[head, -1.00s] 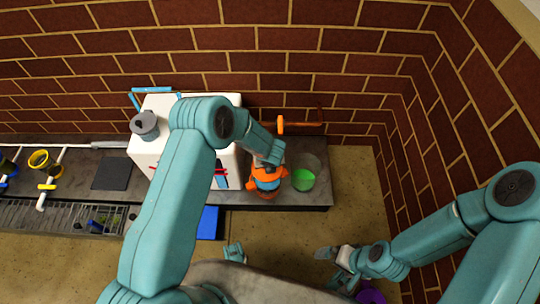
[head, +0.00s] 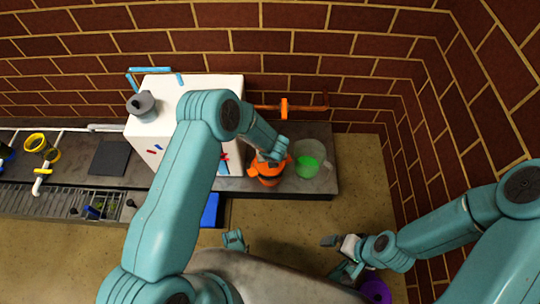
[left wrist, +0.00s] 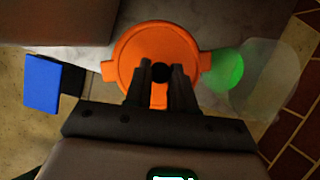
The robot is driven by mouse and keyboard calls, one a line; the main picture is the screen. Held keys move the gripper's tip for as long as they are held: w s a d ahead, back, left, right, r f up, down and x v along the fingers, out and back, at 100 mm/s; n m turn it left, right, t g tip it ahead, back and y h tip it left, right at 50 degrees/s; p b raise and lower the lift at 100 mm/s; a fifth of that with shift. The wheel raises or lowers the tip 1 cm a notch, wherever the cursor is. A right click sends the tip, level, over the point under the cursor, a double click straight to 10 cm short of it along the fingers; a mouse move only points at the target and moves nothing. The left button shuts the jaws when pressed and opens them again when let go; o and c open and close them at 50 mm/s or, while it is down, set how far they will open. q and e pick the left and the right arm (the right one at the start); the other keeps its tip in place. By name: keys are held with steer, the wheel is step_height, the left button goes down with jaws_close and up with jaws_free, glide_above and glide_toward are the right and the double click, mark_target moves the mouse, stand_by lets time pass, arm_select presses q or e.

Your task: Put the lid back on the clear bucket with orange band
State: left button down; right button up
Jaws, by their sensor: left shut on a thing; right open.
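An orange lid (head: 266,166) with side tabs and a dark round knob is at the counter's front right. In the left wrist view the lid (left wrist: 133,55) is a flat disc with the knob between my fingers. My left gripper (head: 271,157) is shut on the knob; its fingers also show in the left wrist view (left wrist: 160,85). The orange-banded bucket (head: 269,183) is directly under the lid and mostly hidden. I cannot tell whether the lid is fully seated. My right gripper (head: 338,257) is open and empty, low at the right, away from the bucket.
A clear container with green inside (head: 308,166) stands close to the lid's right; it also shows in the left wrist view (left wrist: 228,70). A white box (head: 165,100) stands to the left. An orange-handled bar (head: 284,107) is behind. The counter's front edge is near.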

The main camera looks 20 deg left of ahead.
arm_select(q)
steer(key=shift+b, duration=0.5)
stand_by(1.3)
steer(key=shift+f+b, duration=0.15)
steer(key=shift+b, duration=0.5)
stand_by(0.8)
stand_by(0.3)
steer(key=shift+c, duration=2)
jaws_free()
steer(key=shift+r+p, duration=2.4)
steer(key=shift+r, duration=1.2)
jaws_close()
